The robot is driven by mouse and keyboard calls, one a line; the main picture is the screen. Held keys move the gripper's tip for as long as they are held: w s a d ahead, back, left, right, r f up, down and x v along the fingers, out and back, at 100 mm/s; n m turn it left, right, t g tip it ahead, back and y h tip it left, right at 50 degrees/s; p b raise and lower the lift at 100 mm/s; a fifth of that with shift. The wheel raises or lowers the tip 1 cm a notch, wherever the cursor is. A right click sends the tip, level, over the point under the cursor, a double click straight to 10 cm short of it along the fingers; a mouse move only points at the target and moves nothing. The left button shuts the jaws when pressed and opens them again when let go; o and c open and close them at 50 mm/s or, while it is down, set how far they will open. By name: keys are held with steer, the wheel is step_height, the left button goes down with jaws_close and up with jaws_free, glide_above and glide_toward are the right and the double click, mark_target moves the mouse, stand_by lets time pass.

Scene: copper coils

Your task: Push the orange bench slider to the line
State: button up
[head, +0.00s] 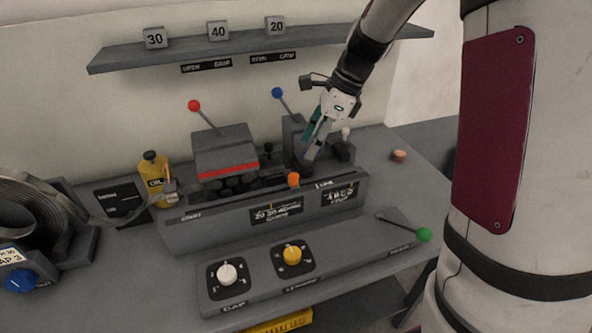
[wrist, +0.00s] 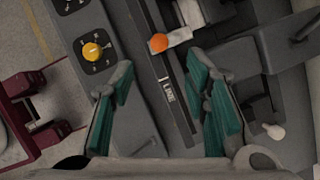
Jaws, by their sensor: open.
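The orange slider knob (head: 293,180) sits on the top rail of the grey bench panel, left of the white "LINE" label (head: 323,184). In the wrist view, the orange knob (wrist: 158,42) is near the top middle, and the line label (wrist: 167,91) is lower along the same rail. My gripper (head: 312,143) is above and behind the rail in the head view, open and empty, apart from the knob. In the wrist view, its teal fingers (wrist: 160,72) are spread on either side of the rail, with the label between them.
A press with a red stripe (head: 228,172) and a grey block with a blue-knobbed lever (head: 278,92) stand behind the rail. A yellow bottle (head: 154,180) is at left. White (head: 228,274) and yellow (head: 292,254) dials and a green-knobbed lever (head: 424,235) are in front.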

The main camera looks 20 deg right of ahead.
mark_target(296, 174)
steer(key=x, duration=1)
steer(key=shift+f, duration=0.15)
jaws_close()
